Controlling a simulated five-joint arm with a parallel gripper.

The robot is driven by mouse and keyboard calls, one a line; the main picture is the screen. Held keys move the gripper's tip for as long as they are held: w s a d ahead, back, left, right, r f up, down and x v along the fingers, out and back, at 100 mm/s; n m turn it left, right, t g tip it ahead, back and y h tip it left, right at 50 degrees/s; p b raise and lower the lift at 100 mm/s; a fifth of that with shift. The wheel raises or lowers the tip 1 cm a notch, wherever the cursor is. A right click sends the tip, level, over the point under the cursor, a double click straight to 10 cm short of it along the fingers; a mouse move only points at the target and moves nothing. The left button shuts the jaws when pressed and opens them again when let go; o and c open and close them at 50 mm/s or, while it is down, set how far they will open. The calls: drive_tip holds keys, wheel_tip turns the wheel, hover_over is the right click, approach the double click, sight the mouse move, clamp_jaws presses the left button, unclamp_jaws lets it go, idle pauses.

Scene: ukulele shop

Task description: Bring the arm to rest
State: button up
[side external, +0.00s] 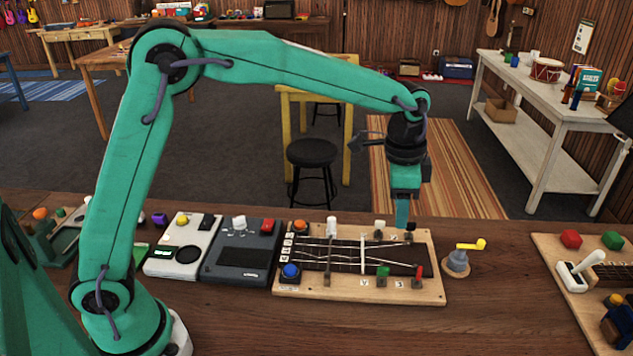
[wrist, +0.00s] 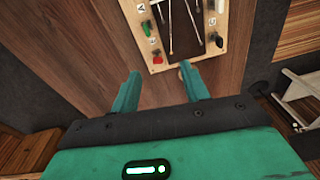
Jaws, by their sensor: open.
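My gripper (side external: 403,212) hangs pointing down over the far right part of a wooden string board (side external: 345,291). In the side view its fingers overlap the board's far edge near the white and black pegs, and I cannot tell whether they touch it. In the wrist view my gripper (wrist: 160,71) has its two fingers spread with nothing between them. The end of the string board (wrist: 157,62) shows just beyond the fingertips. The arm is raised and bent, reaching right from its base at the left.
A grey box (side external: 243,258) and a white box (side external: 184,247) stand left of the board. A grey knob with a yellow lever (side external: 458,262) stands right of it. Another board (side external: 575,262) lies farther right. The bench front (side external: 370,330) is bare. A black stool (side external: 312,153) stands behind.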

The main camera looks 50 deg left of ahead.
drive_tip(key=s+a+r+n+t, duration=0.1)
drive_tip(key=s+a+r+n, duration=0.2)
drive_tip(key=s+a+r, duration=0.3)
drive_tip(key=s+a+n+t, duration=0.1)
drive_tip(key=s+a+n, duration=0.2)
drive_tip(key=s, duration=0.6)
drive_tip(key=s+a+n+t, duration=0.2)
drive_tip(key=s+a, duration=0.4)
drive_tip(key=s, duration=0.4)
drive_tip(key=shift+s+a+f+n+t, duration=0.2)
drive_tip(key=shift+s+a+n+t, duration=0.15)
drive_tip(key=shift+n, duration=0.55)
